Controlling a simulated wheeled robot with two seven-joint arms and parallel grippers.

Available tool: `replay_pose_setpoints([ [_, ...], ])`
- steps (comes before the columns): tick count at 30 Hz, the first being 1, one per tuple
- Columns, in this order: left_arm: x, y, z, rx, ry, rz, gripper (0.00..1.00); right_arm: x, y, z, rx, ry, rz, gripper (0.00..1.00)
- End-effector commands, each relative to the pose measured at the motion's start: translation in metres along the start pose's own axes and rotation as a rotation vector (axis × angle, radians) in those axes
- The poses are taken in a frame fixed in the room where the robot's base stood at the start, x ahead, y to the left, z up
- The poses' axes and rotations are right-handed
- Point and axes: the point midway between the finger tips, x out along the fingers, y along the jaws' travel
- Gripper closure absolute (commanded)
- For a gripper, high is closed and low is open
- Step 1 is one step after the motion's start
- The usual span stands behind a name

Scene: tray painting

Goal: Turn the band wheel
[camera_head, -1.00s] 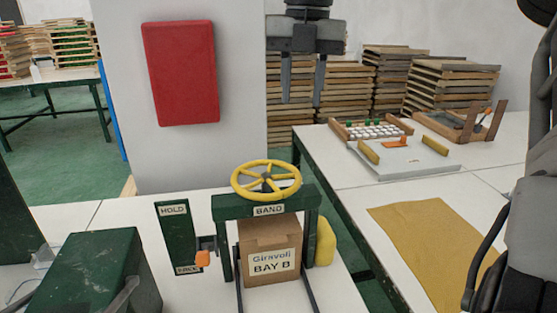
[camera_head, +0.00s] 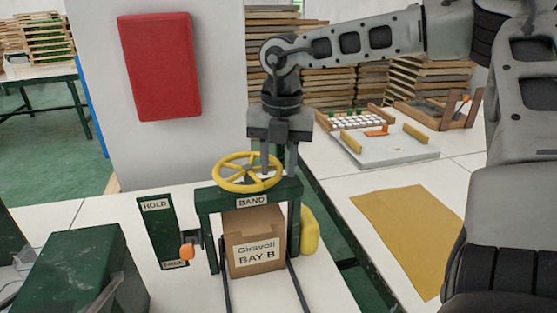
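The yellow band wheel (camera_head: 224,183) lies flat on top of a green frame (camera_head: 206,200) labelled BAND. My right gripper (camera_head: 278,172) points down at the wheel's right side. Its two fingers stand apart, one seemingly inside the rim and one outside it. I cannot tell whether they touch the rim. A cardboard box (camera_head: 236,225) labelled Giravoli BAY B stands under the frame, between two dark rails. My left gripper is not in view.
A green HOLD panel (camera_head: 158,230) and an orange-tipped lever (camera_head: 187,251) stand left of the frame. A yellow rounded thing (camera_head: 309,232) is at its right. A green box (camera_head: 75,265) is at lower left. An ochre cloth (camera_head: 408,225) lies on the right table.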

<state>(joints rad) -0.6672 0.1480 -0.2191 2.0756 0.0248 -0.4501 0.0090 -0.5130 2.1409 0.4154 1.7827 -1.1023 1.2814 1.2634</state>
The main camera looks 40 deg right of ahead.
Motion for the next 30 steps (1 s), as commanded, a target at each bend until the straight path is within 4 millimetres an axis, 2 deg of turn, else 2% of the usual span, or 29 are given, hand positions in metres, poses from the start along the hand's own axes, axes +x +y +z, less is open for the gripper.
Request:
replay_pose_setpoints([
  [6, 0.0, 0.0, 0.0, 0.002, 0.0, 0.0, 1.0, 0.0, 0.0, 0.0, 0.0, 0.0, 0.0, 0.66],
  [8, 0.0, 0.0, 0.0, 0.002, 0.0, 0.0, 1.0, 0.0, 0.0, 0.0, 0.0, 0.0, 0.0, 0.8],
  [10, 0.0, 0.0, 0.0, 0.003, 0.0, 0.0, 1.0, 0.0, 0.0, 0.0, 0.0, 0.0, 0.0, 0.99],
  [22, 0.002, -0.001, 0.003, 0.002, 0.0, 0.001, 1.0, 0.0, 0.0, 0.003, -0.035, 0.001, 0.0, 1.0],
  [30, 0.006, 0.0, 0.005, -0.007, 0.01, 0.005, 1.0, 0.001, 0.0, 0.012, -0.192, 0.006, -0.001, 1.0],
])
